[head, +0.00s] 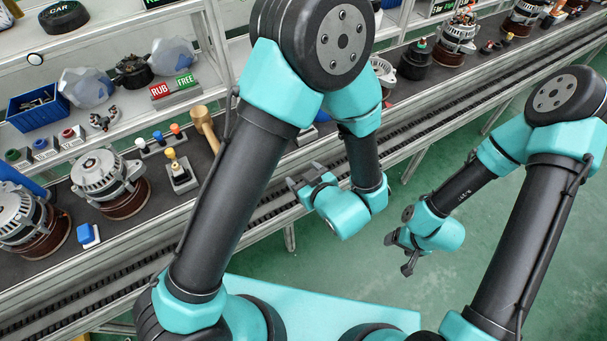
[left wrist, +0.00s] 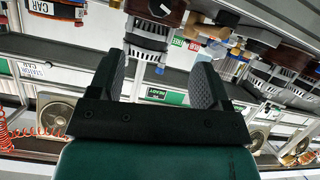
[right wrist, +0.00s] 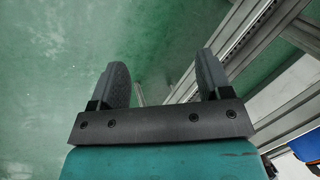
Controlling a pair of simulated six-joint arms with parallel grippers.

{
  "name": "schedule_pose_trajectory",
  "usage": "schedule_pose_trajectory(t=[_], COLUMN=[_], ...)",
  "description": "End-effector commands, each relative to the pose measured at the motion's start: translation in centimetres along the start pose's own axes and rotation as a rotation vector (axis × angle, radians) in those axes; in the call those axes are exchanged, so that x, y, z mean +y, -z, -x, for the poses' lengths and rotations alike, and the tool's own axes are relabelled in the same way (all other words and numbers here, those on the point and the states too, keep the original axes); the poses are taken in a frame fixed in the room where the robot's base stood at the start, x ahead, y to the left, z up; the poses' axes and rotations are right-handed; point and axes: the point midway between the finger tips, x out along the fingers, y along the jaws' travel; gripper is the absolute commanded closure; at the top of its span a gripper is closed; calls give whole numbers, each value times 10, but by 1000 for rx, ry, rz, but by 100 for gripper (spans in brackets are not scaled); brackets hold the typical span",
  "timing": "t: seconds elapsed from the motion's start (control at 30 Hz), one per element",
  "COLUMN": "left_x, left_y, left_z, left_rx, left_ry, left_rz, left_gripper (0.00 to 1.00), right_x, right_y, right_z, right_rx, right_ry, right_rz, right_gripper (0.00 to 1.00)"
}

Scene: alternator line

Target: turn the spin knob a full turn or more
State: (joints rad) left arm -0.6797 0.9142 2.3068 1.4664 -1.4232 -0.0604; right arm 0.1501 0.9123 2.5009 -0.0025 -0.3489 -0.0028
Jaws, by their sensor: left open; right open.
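Several knob-like parts stand on the line at the left of the head view. One is a yellow-topped knob on a grey base (head: 180,172); behind it is a row of small white, blue and orange knobs (head: 159,139). No label shows which is the spin knob. My left gripper (head: 302,180) is open and empty over the near edge of the line, to the right of these knobs. Its spread fingers also show in the left wrist view (left wrist: 160,78). My right gripper (head: 399,254) is open and empty over the green floor, with spread fingers in the right wrist view (right wrist: 163,75).
Alternators (head: 108,182) stand at the left of the line, with a blue block on a white base (head: 88,234) in front. A wooden mallet-like part (head: 204,127), a RUB/FREE sign (head: 174,90) and a blue bin (head: 38,106) are farther back. My left arm hides part of the line.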

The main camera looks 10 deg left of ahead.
Motion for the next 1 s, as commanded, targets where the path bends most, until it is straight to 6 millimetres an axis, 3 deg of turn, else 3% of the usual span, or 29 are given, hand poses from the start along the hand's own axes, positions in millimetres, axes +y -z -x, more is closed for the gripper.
schedule_pose_trajectory(t=[0.17,0.37,0.5,0.7,1.0], left_x=[-1,-5,-14,-37,-91], left_y=[-4,-24,-46,-79,-123], left_z=[-12,-55,-88,-121,-140], left_rx=[-35,-183,-335,-562,-911], left_ry=[-17,-95,-170,-273,-416], left_rz=[-7,-39,-78,-142,-256], left_gripper=[29,29,29,29,29], right_x=[-9,-49,-91,-156,-254], right_y=[6,29,46,58,47], right_z=[-4,-15,-22,-22,-5], right_rx=[36,190,344,562,879], right_ry=[4,31,73,159,344], right_rz=[34,168,292,454,651], right_gripper=[28,28,28,28,28])
